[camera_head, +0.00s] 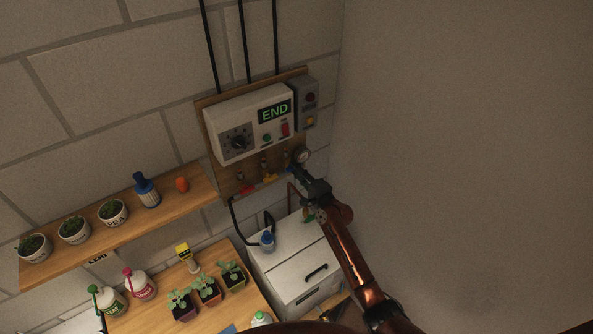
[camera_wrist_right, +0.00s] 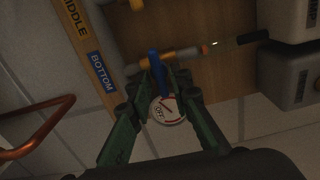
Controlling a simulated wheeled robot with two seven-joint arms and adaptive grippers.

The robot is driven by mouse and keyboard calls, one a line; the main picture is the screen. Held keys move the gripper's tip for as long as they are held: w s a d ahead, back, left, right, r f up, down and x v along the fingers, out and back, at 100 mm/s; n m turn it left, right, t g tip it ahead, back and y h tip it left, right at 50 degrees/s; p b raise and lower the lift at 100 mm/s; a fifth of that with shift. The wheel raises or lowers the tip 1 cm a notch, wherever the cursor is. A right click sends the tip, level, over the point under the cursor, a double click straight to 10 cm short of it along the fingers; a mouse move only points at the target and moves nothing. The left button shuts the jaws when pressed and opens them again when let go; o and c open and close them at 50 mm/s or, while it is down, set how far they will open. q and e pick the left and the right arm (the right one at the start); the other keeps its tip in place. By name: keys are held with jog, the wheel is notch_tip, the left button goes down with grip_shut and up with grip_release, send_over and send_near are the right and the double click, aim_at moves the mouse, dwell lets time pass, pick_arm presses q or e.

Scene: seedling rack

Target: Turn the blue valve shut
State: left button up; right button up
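The blue valve (camera_wrist_right: 154,64) shows in the right wrist view as a blue lever on a pipe, lying roughly across the pipe's line. In the head view only a bit of blue shows at the fingertips. My right gripper (camera_head: 297,172) is at the lower right of the wall panel. In the right wrist view its fingers (camera_wrist_right: 163,76) come together closely on both sides of the blue lever and appear shut on it. A round white dial (camera_wrist_right: 167,109) marked OFF shows between the fingers. My left gripper is not in view.
A red valve (camera_head: 247,189) and a yellow valve (camera_head: 270,178) sit left of the blue one, under a controller (camera_head: 238,140) reading END. A gauge (camera_head: 303,156) is close by. Labels include BOTTOM (camera_wrist_right: 102,72).

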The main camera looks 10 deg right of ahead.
jog(key=shift+o, duration=0.4)
jog(key=v, duration=1.2)
